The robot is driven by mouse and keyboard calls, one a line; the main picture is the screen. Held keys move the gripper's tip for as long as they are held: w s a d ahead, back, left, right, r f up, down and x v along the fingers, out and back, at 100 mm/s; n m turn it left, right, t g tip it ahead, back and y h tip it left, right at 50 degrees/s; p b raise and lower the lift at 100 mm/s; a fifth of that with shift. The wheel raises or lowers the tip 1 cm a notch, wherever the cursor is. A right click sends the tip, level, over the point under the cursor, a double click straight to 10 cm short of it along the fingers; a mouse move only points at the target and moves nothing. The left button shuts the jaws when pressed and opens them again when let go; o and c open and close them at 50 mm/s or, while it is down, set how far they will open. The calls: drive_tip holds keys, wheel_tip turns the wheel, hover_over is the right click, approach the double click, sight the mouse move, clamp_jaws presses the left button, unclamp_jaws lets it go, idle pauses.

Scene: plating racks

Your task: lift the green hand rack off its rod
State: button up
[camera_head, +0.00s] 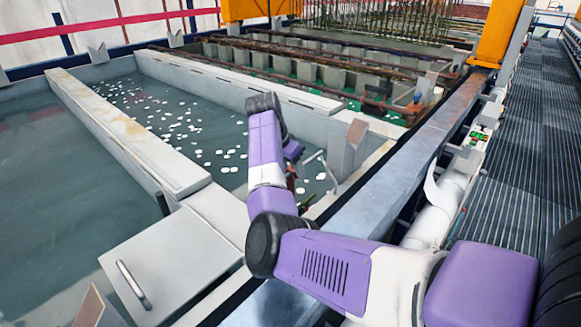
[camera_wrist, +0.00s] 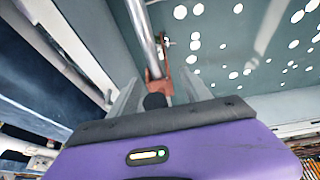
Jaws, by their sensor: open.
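My gripper (camera_wrist: 156,92) is open in the wrist view, with a pale finger on each side of a reddish-brown hook-like part (camera_wrist: 164,72). I cannot tell whether the fingers touch it. A grey metal rod (camera_wrist: 141,32) runs up from this part. In the head view, a small reddish and green piece, seemingly part of the green hand rack (camera_head: 305,203), shows just right of my forearm. A thin grey rod (camera_head: 323,168) is beside it. My arm hides most of the rack and my fingers there.
Liquid-filled tanks with white floating discs (camera_head: 178,125) lie left and behind. A grey upright bracket (camera_head: 345,148) stands close to the right of my gripper. A long grey rail (camera_head: 385,185) runs beside the tanks. A dark ribbed walkway (camera_head: 525,140) is at right.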

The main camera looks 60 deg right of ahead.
clamp_jaws()
idle(1.3)
drive_tip(key=c, duration=0.8)
unclamp_jaws()
drive_tip(key=shift+r, duration=0.1)
clamp_jaws()
drive_tip(key=shift+r, duration=0.15)
